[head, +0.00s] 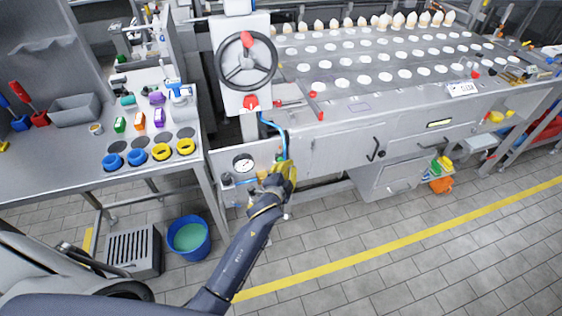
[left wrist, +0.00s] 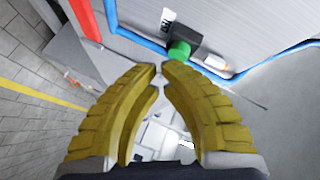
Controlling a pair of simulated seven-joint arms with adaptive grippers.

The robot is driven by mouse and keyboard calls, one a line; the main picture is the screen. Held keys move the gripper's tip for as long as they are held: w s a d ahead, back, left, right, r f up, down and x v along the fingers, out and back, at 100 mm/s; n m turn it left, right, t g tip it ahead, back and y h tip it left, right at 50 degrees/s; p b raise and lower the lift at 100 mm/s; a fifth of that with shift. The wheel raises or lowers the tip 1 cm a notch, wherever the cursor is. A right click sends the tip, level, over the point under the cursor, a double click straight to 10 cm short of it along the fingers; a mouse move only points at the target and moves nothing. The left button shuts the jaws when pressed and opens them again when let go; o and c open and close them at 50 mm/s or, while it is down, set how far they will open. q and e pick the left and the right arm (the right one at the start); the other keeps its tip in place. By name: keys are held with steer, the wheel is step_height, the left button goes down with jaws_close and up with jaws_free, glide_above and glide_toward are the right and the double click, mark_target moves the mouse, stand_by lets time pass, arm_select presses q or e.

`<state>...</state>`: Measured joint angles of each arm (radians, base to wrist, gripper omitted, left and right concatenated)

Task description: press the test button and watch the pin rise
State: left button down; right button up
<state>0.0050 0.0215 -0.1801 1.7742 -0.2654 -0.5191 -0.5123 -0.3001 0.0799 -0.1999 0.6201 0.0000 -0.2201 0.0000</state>
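The test button appears to be the round green button (left wrist: 180,52) on a dark block, seen in the left wrist view just beyond my fingertips. My left gripper (head: 289,170) has yellow ribbed fingers and is in front of the machine's lower panel. In the left wrist view its fingertips (left wrist: 161,68) come together with nothing held between them. The tips overlap the button's lower edge in the picture; I cannot tell whether they touch it. A small pale fitting with an orange end (left wrist: 217,64) sits right of the button; I cannot tell whether it is the pin. My right gripper is out of view.
A blue hose (head: 272,125) runs down near the gripper, beside a round gauge (head: 243,163). A handwheel (head: 246,61) stands above. A table with blue and yellow rings (head: 185,146) is at left. A blue bucket (head: 189,238) stands on the floor.

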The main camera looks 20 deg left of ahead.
arm_select(q)
steer(key=shift+s+d, duration=0.25)
steer(key=shift+s, duration=0.15)
steer(key=shift+s+d, duration=0.1)
steer(key=shift+s+d, duration=0.7)
steer(key=shift+s, duration=0.3)
steer(key=shift+s+d, duration=0.65)
steer(key=shift+s, duration=0.3)
